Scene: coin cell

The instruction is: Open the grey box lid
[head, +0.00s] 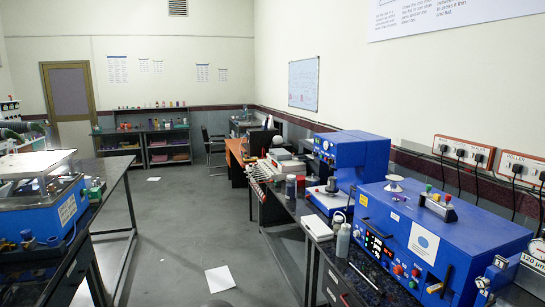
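No box that is plainly grey stands out, and I cannot tell which thing is the grey box. On the left bench, a blue unit (52,214) carries a pale, partly see-through cover (38,163). On the right bench, a small whitish box (316,227) lies near the front edge, with its top looking shut. A pale box marked "120 um" (533,264) is cut off by the right edge. Neither of my grippers shows in the head view.
A large blue machine (430,235) and a smaller blue machine (350,157) fill much of the right bench. Bottles (343,240) stand by its edge. The grey floor (190,235) between the benches is open, with a white sheet (220,279) on it.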

